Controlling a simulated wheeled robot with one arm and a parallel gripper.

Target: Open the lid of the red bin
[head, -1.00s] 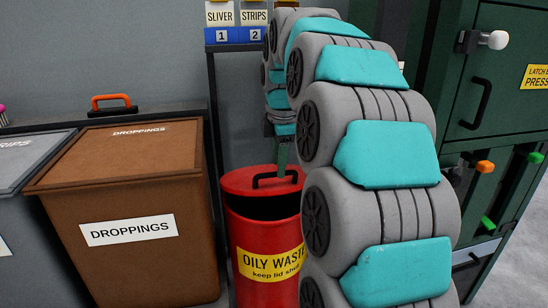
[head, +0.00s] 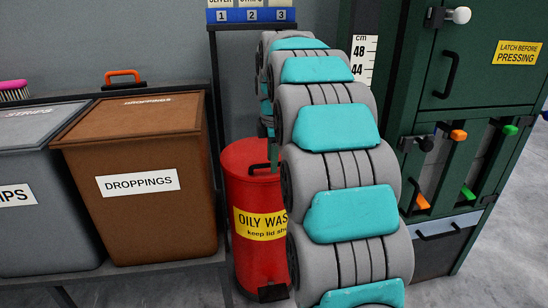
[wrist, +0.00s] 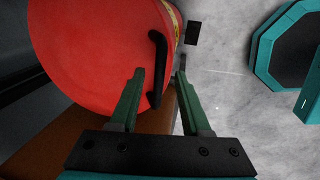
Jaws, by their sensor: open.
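The red bin (head: 252,215) stands on the floor left of my arm, with a yellow "OILY WASTE, keep lid shut" label. Its red lid (head: 240,155) looks down on the rim, with no dark gap showing. The black lid handle (wrist: 157,50) stands up from the lid in the wrist view. My gripper (wrist: 159,73) is open, with its green fingers on either side of the handle's lower end. I cannot tell if they touch it. In the head view my arm hides the bin's right side and most of the gripper.
A brown "DROPPINGS" bin (head: 140,215) and a grey bin (head: 40,170) stand on a rack at left. A green machine (head: 470,110) with levers stands at right. A black pedal (head: 273,293) is at the red bin's foot. Grey floor lies open at right.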

